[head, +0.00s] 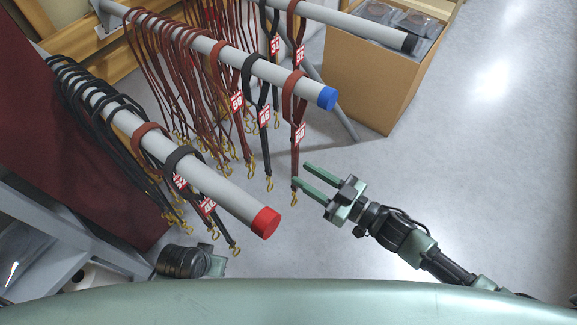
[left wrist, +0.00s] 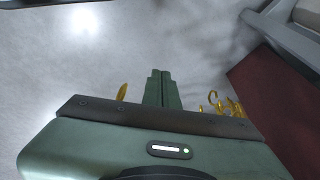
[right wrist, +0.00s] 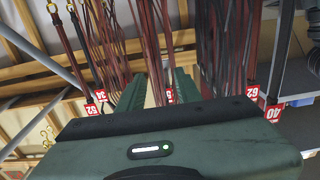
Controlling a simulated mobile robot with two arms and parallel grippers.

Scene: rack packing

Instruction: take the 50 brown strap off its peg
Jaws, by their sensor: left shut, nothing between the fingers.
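The brown strap tagged 50 (head: 299,134) hangs from the outer end of the blue-capped peg (head: 327,97), its brass hook low down near the right fingertips. My right gripper (head: 299,174) is open beside the strap's lower part. In the right wrist view, a brown strap and a partly hidden red tag (right wrist: 169,95) show between the spread fingers; I cannot tell whether they touch. My left gripper (left wrist: 159,73) is shut and empty in the left wrist view, with brass hooks on both sides.
A black strap tagged 46 (head: 264,116) hangs just inward on the same peg, with several brown straps behind. The red-capped peg (head: 266,222) with black straps is nearer. A cardboard box (head: 360,82) stands behind. Floor at the right is clear.

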